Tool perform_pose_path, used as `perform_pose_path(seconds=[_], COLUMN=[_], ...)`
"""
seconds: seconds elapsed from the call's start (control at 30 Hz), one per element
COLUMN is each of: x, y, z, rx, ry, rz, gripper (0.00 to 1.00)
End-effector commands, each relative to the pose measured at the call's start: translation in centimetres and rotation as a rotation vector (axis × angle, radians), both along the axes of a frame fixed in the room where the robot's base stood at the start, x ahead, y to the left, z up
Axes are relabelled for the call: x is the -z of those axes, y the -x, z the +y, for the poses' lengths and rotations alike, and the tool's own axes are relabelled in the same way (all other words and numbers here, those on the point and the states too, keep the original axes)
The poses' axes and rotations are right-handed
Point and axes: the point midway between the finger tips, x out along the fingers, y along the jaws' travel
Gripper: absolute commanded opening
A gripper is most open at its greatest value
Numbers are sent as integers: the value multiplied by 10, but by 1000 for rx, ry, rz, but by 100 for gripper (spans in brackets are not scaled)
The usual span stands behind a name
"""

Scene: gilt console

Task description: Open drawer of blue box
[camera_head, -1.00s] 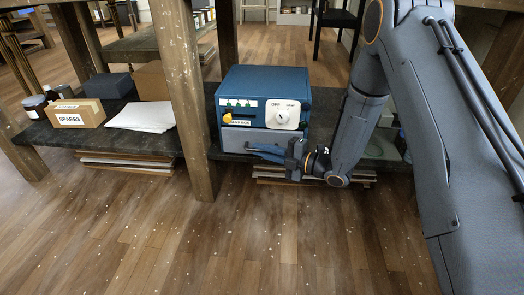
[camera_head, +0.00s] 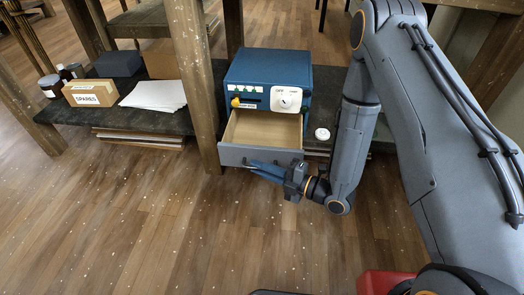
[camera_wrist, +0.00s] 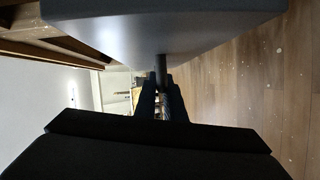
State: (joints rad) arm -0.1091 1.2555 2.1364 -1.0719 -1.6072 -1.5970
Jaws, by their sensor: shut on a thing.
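The blue box (camera_head: 268,72) stands on the dark low shelf, with a white dial panel, a yellow part and small green marks on its front. Its grey-fronted drawer (camera_head: 262,155) is pulled well out, and the wooden inside looks empty. My gripper (camera_head: 262,168) is at the front of the drawer, shut on its handle. In the wrist view the grey drawer front (camera_wrist: 150,30) fills the top, and the dark handle post (camera_wrist: 161,70) runs down between my fingers.
A "SPARES" carton (camera_head: 92,92), white papers (camera_head: 155,95) and jars (camera_head: 50,85) lie on the shelf at left. A wooden table leg (camera_head: 192,80) stands close left of the box. A round white thing (camera_head: 322,134) is right of the drawer.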

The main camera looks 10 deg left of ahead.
Motion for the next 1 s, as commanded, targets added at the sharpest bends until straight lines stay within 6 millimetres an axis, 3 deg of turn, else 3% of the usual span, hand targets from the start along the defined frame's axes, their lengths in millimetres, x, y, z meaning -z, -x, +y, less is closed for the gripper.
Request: perform_pose_path(seconds=[0.2,0.57,0.6,0.7,1.0], x=[0,0,0,0,0], y=[17,18,18,18,18], z=[0,0,0,0,-1], rx=[0,1,1,0,1], ry=[0,0,0,0,-1], rz=[1,0,0,0,0], gripper=[0,0,11,28,28])
